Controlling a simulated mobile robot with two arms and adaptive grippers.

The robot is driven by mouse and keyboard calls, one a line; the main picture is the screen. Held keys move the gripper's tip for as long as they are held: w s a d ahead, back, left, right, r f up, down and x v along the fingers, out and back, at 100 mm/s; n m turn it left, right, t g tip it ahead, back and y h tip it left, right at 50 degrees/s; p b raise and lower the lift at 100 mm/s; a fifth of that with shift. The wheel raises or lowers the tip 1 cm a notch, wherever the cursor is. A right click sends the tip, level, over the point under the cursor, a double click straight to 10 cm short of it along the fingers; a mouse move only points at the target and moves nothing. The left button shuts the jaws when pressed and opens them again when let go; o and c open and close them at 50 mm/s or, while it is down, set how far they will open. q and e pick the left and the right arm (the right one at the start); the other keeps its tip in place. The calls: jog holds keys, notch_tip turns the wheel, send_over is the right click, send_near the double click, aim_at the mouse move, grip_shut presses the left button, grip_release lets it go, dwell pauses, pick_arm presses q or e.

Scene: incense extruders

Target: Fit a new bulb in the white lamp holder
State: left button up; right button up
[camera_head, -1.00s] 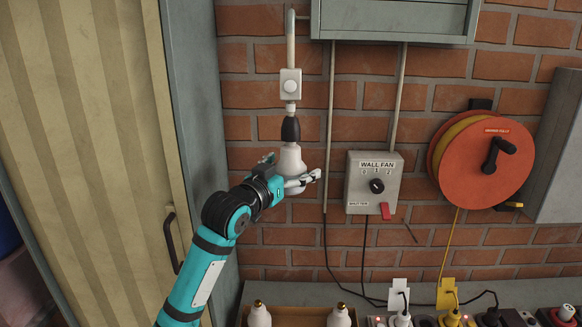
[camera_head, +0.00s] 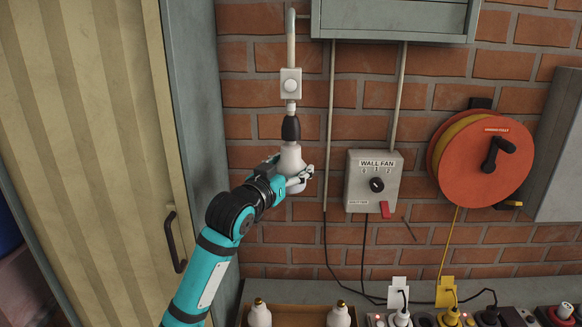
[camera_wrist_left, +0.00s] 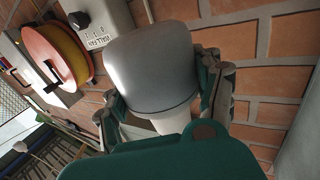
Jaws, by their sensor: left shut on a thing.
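A white bulb (camera_head: 291,158) hangs upright below a dark lamp holder (camera_head: 291,128), its neck meeting the holder's lower end. Above the holder is a white box with a round button (camera_head: 291,84). My left gripper (camera_head: 296,174) comes from below left and is shut on this bulb; its fingers hide part of the bulb's lower half. In the left wrist view the bulb (camera_wrist_left: 153,65) fills the middle between the fingers. Two other bulbs (camera_head: 259,314) (camera_head: 340,315) stand cap-up in a wooden tray (camera_head: 300,311) below. My right gripper is not in view.
A grey wall fan switch box (camera_head: 352,185) is close to the right of the gripper. An orange cable reel (camera_head: 470,170) hangs farther right. A cabinet door (camera_head: 100,130) stands on the left. Plugs and cables line the bench below.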

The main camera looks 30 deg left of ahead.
pick_arm(q)
jog(key=shift+y, duration=0.3)
jog(key=shift+n+y+p, duration=0.45)
jog(key=shift+n+y, duration=0.15)
jog(key=shift+y, duration=0.3)
jog(key=shift+n+g+y, duration=0.3)
jog(key=shift+n+y, duration=0.2)
